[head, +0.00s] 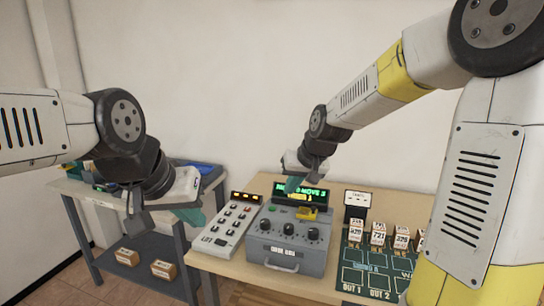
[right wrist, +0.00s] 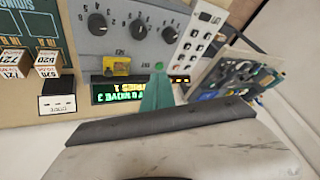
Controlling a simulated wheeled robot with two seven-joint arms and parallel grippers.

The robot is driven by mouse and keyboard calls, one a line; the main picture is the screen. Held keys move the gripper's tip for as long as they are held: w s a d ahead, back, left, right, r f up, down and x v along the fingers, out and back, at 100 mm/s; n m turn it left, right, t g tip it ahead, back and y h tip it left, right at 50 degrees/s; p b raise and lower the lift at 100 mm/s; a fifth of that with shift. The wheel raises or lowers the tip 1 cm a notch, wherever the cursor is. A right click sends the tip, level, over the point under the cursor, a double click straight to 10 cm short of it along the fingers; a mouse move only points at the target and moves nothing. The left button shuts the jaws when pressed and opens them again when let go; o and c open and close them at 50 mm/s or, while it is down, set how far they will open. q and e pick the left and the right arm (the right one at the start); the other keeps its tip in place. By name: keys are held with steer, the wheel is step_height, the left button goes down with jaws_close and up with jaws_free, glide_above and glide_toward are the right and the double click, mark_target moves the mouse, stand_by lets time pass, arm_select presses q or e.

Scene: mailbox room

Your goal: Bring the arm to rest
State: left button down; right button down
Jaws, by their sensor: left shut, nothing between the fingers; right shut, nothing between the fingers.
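My right arm reaches in from the right, and its gripper (head: 292,186) hangs above the back of the grey control box (head: 285,247), beside the green-lit display (head: 312,192). Its teal fingers (right wrist: 157,93) are shut and empty in the right wrist view, in front of the display (right wrist: 115,92). My left arm comes in from the left. Its gripper (head: 190,214) is shut and empty, with teal fingertips just left of the white switch panel (head: 226,229). Whether either gripper touches anything below it cannot be told.
A yellow piece (head: 307,214) sits on the control box. A green board (head: 365,272) with several small labelled boxes (head: 378,235) is at right, with a white sign (head: 357,203) behind. A side table with a blue tray (head: 196,168) stands left; cardboard boxes (head: 127,256) lie on its shelf.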

steer(key=s+d+r, duration=0.2)
steer(key=s+d, duration=0.1)
steer(key=s, duration=0.5)
steer(key=s+d+r+m+h, duration=0.1)
steer(key=s+d+r, duration=0.1)
steer(key=s, duration=0.5)
steer(key=s+d+r, duration=0.2)
steer(key=s+d, duration=0.2)
steer(key=s, duration=0.4)
steer(key=shift+s+r+t, duration=0.2)
steer(key=shift+s+t, duration=0.1)
steer(key=shift+s, duration=0.05)
